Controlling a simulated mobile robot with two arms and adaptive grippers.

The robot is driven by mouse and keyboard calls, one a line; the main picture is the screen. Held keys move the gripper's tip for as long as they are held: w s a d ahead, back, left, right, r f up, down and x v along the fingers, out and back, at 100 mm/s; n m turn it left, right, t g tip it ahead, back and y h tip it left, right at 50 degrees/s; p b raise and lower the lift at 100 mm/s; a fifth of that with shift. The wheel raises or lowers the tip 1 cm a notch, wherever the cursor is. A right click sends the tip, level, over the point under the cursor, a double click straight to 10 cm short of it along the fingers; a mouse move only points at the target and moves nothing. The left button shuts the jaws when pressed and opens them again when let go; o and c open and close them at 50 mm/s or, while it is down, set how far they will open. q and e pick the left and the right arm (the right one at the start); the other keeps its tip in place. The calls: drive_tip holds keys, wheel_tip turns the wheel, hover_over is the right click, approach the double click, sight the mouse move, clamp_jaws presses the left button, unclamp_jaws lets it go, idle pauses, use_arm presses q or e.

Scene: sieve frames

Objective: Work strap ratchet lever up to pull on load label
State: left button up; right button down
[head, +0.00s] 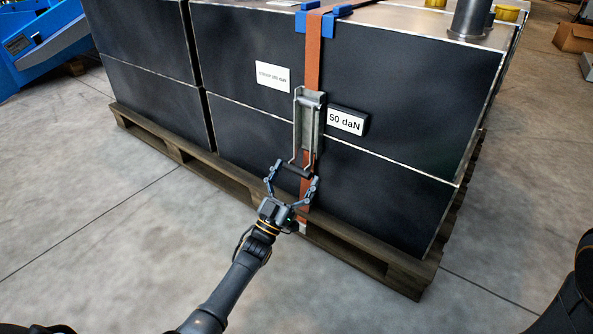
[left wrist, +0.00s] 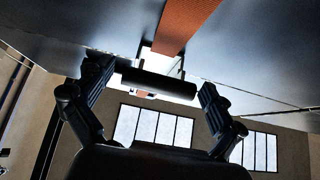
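The ratchet (head: 308,122) is a grey metal frame on an orange strap (head: 313,58) against the front of a dark crate. Its lever hangs down and ends in a dark crossbar handle (head: 297,170). The load label (head: 346,121), reading "50 daN", sits just right of the ratchet. My left gripper (head: 294,174) is open at the lever's lower end, one finger on each side of the handle. In the left wrist view the black handle (left wrist: 158,84) lies between the spread fingers; I cannot tell whether they touch it. My right gripper is out of view.
The dark crates (head: 400,80) stand on a wooden pallet (head: 235,185). A smaller white label (head: 272,77) is left of the strap. A blue edge protector (head: 333,15) sits under the strap on top. The concrete floor in front is clear.

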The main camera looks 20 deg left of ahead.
use_arm(q)
drive_tip(key=shift+r, duration=0.3)
drive_tip(key=shift+r, duration=0.15)
wheel_tip(320, 180, up, 10)
drive_tip(key=shift+f, duration=0.15)
